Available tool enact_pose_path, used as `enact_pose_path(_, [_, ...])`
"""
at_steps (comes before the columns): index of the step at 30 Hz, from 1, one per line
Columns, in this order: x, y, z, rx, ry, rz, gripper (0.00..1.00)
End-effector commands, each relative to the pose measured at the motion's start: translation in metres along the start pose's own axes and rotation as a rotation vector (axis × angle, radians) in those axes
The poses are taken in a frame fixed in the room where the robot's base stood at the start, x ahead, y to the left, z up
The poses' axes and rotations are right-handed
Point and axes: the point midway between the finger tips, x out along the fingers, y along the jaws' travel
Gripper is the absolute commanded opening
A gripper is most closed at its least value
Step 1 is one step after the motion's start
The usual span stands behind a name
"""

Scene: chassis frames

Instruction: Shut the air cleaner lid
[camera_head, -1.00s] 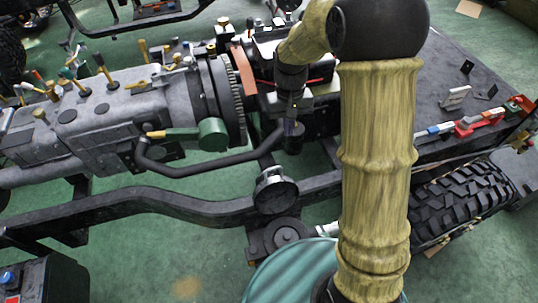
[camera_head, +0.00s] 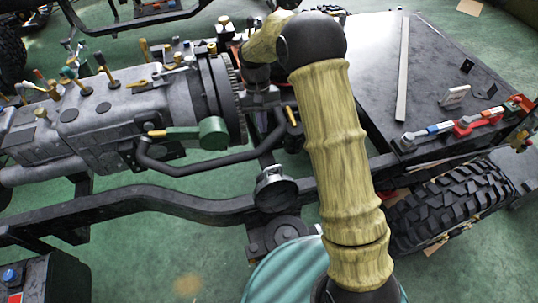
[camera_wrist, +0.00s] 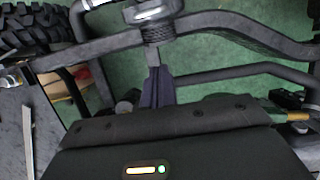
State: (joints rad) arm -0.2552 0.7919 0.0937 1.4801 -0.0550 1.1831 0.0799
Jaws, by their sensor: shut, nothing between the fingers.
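The air cleaner (camera_head: 276,197) appears as a small black round canister with a pale metal rim, on the chassis rail near the centre. Its lid (camera_head: 270,174) seems tilted up at the back, though its exact angle is hard to tell. In the wrist view, the canister (camera_wrist: 158,33) is at the top, cut by the picture edge, with a pale metal ring. My gripper (camera_wrist: 156,72) shows there as dark fingers held together, pointing up toward the canister, apart from it as far as I can tell. In the head view, the fingers are hard to make out.
The grey gearbox (camera_head: 95,110) with a green cylinder (camera_head: 213,133) and a bent black pipe (camera_head: 190,168) lies left. A dark platform (camera_head: 440,50) with a pale bar and tools is right, above a tyre (camera_head: 450,205). A teal ribbed drum (camera_head: 285,275) stands in front.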

Motion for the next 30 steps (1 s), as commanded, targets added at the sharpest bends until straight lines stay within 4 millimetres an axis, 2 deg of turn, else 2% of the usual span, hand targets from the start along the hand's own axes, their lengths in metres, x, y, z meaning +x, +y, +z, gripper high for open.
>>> enact_pose_path(15, [0.087, 0.0, 0.003, 0.001, -0.005, 0.0, 0.0])
enact_pose_path(22, [0.09, 0.0, 0.031, 0.001, -0.002, 0.0, 0.0])
enact_pose_path(30, [0.094, 0.0, 0.04, 0.001, 0.0, 0.0, 0.0])
